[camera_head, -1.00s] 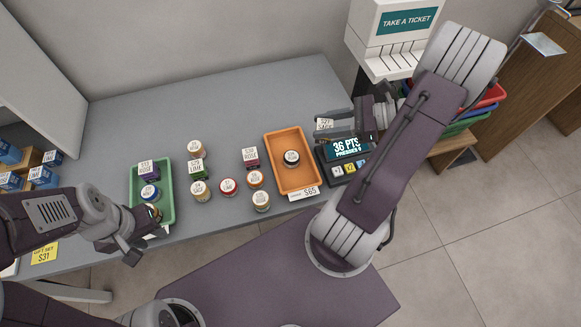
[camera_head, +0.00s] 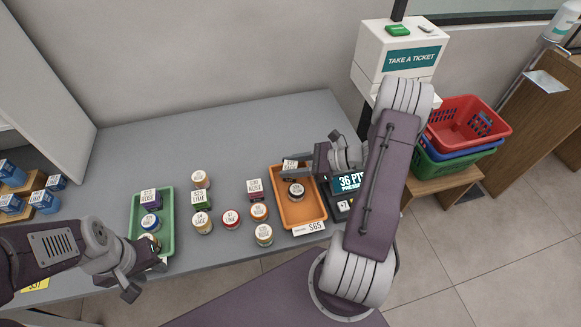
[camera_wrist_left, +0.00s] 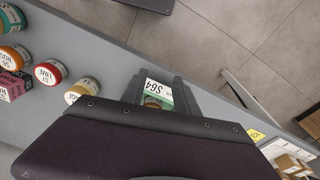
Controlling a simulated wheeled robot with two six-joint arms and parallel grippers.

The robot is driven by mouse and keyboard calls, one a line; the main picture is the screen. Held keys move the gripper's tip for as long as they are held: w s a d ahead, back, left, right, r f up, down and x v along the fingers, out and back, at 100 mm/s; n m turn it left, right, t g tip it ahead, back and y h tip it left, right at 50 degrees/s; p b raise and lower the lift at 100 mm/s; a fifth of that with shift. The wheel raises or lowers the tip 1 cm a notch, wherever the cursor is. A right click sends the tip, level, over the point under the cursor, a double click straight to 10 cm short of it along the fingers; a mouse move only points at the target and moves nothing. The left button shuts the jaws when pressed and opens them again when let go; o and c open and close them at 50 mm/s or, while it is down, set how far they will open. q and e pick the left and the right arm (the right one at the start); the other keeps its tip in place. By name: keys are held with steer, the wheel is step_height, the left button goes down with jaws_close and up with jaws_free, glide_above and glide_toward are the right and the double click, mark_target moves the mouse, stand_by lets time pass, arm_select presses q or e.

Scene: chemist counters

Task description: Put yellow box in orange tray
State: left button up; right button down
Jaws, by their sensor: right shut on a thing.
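My right gripper (camera_head: 290,173) is shut on a small box (camera_head: 291,165) with a white printed top, above the back part of the tray. The fingers hide most of the box, and I cannot make out its colour. My left gripper (camera_head: 143,278) is at the front edge of the counter by the green tray. In the left wrist view its fingers (camera_wrist_left: 160,95) are apart, with a $64 tag and part of a jar showing between them.
The green tray (camera_head: 168,240) holds a purple box and jars. Between the trays stand several jars, a green box (camera_head: 202,200) and a pink box (camera_head: 255,188). A points display (camera_head: 345,183) stands right of the orange tray. Stacked baskets (camera_head: 465,125) are farther right. The counter's back is clear.

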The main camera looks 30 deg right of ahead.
steer(key=shift+f, duration=0.1)
steer(key=shift+f, duration=0.15)
steer(key=c, duration=0.9)
jaws_free()
steer(key=shift+s+d+r, duration=0.1)
steer(key=shift+r, duration=0.2)
steer(key=v, duration=1.1)
steer(key=shift+s+d+r, duration=0.15)
steer(key=shift+s+d, duration=0.05)
steer(key=shift+d, duration=0.1)
